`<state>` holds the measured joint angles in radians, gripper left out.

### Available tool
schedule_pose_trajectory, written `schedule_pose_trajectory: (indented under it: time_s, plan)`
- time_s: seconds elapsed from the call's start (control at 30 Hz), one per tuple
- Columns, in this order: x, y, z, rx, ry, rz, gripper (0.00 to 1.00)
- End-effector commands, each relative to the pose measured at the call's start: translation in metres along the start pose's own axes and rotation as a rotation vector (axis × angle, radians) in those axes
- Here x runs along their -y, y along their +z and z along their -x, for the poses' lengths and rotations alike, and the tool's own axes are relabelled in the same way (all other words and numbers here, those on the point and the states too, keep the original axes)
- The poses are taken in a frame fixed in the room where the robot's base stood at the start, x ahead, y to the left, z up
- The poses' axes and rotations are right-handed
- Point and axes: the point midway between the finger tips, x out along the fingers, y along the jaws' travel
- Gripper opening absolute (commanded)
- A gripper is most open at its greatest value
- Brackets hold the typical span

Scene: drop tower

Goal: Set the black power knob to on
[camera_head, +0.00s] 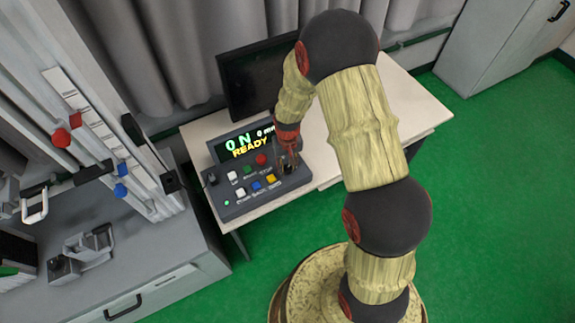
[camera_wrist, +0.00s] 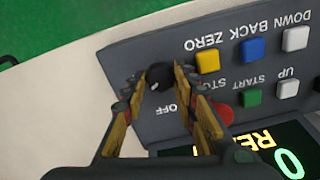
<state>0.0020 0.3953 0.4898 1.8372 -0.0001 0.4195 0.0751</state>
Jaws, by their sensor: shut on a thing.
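The black power knob (camera_wrist: 159,76) is on the grey control panel (camera_wrist: 150,50), between my gripper's two fingers in the wrist view, with a light mark on it and the word OFF beside it. My gripper (camera_head: 287,163) is at the right side of the panel in the head view, shut on the knob, whose body it mostly hides there. The display also shows partly in the wrist view (camera_wrist: 270,145).
Beside the knob are a red stop button (camera_wrist: 223,112) and yellow (camera_wrist: 207,61), blue, green and white buttons. A dark monitor (camera_head: 260,80) stands behind the panel on the white table (camera_head: 320,150). A drop tower stands at the left.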

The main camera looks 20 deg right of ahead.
Motion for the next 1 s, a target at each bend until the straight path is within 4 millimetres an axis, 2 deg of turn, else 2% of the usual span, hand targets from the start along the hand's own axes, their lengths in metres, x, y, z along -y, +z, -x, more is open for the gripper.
schedule_pose_trajectory:
  time_s: [0.5,1.0]
  plan:
    - [0.0002,-0.0005,0.0005,-0.001,0.0,-0.417,0.03]
    - [0.0003,-0.0007,0.0005,-0.001,-0.001,-0.559,0.03]
